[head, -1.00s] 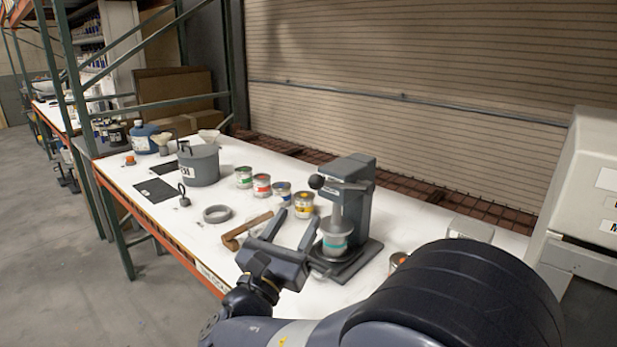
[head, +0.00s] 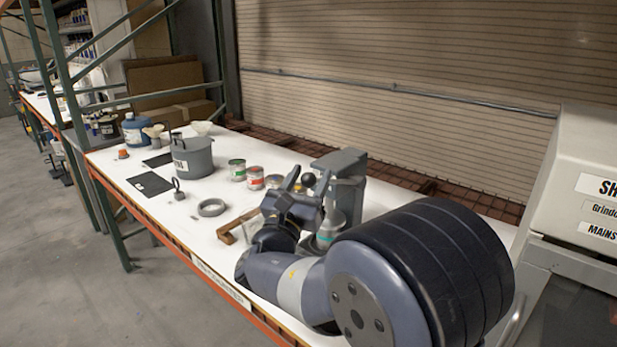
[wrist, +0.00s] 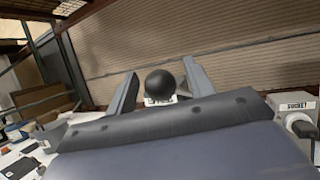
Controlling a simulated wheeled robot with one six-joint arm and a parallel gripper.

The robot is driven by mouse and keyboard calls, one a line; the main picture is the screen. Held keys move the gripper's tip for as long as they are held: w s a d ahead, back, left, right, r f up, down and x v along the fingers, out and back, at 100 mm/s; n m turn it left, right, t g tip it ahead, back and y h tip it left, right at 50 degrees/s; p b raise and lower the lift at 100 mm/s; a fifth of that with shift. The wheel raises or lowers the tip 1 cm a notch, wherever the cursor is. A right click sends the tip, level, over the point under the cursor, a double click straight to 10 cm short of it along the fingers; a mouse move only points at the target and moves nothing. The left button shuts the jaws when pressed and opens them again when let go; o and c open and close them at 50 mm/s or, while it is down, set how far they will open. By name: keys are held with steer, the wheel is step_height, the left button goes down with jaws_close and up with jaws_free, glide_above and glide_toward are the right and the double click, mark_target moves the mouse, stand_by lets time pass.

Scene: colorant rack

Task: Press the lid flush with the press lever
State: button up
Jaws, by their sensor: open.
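The grey press (head: 350,165) stands on the white bench, partly hidden behind my arm. Its lever ends in a round black knob (head: 308,179). A can with a teal band (head: 328,238) is under the press; its lid is hard to make out and I cannot tell whether it sits flush. My gripper (head: 311,172) is open at the knob's height. In the wrist view the knob (wrist: 161,84) shows between the two spread fingers of my gripper (wrist: 160,67), with space on both sides. I cannot tell whether it touches anything.
Colour-marked cans (head: 255,178), a grey ring (head: 211,207), a wooden-handled tool (head: 232,230) and a grey lidded pot (head: 192,157) are on the bench left of the press. A large pale machine (head: 575,195) stands at the right. A shutter wall is behind.

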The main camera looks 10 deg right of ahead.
steer(key=shift+c, duration=0.3)
jaws_close()
stand_by(0.3)
steer(key=shift+d+r+p, duration=0.1)
steer(key=shift+r+p, duration=0.35)
steer(key=shift+m+g+y, duration=0.3)
steer(key=shift+m+g, duration=0.1)
steer(key=shift+g, duration=0.2)
steer(key=w+d+r+p, duration=0.1)
steer(key=r, duration=0.1)
steer(key=d+r+p, duration=0.1)
steer(key=r, duration=0.1)
steer(key=w+d+r+p, duration=0.1)
steer(key=r+p, duration=0.1)
steer(key=shift+w+d+r, duration=0.25)
steer(key=shift+w+d, duration=0.1)
steer(key=shift+d, duration=0.05)
steer(key=w+d+r, duration=0.5)
steer(key=w+d, duration=0.1)
steer(key=d, duration=0.2)
steer(key=shift+d, duration=0.1)
